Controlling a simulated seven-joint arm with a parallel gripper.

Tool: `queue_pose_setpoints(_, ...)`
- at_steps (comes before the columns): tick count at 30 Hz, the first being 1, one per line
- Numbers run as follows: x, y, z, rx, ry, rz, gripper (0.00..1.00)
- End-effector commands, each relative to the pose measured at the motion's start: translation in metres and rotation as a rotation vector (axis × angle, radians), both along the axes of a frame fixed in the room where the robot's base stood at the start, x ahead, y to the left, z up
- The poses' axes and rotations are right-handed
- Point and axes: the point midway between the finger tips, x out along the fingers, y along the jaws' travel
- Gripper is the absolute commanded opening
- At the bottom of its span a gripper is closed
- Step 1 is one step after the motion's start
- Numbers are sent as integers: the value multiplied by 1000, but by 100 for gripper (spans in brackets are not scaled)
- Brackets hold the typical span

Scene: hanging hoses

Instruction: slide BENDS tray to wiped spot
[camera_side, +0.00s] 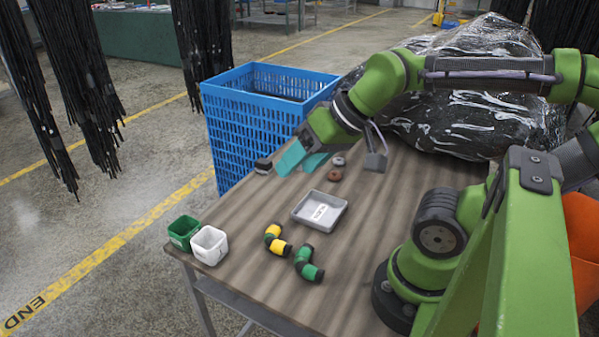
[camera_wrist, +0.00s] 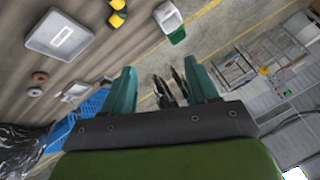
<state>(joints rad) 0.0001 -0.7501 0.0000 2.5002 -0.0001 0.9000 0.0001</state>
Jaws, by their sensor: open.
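The grey shallow tray (camera_side: 320,210) with a white label lies on the wooden table, near its middle. The label's print is too small to read surely. The tray also shows at the upper left of the wrist view (camera_wrist: 42,45) and looks empty. My gripper (camera_side: 303,160) is above the far part of the table, beyond the tray and apart from it. Its two teal fingers are spread with nothing between them in the wrist view (camera_wrist: 160,80). I cannot make out a wiped spot on the table (camera_side: 243,263).
A yellow-black elbow (camera_side: 277,240) and a green-black elbow (camera_side: 308,264) lie nearer than the tray. Green (camera_side: 184,232) and white (camera_side: 209,245) bins stand at the left corner. Rings (camera_side: 335,174) and a small black item (camera_side: 263,166) lie beyond. A blue crate (camera_side: 240,130) stands behind.

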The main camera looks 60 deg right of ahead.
Motion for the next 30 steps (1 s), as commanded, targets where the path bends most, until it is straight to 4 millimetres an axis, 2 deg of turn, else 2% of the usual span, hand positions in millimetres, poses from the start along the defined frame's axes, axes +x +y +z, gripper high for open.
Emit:
queue_pose_setpoints(14, 0, 0, 0, 0, 0, 0, 59)
queue_pose_setpoints(19, 2, -3, -5, 1, 22, -11, 34)
queue_pose_setpoints(20, 3, -4, -7, 2, 34, -15, 34)
queue_pose_setpoints(26, 23, -27, -27, -25, 170, -46, 34)
queue_pose_setpoints(30, 38, -54, -45, -93, 307, -2, 34)
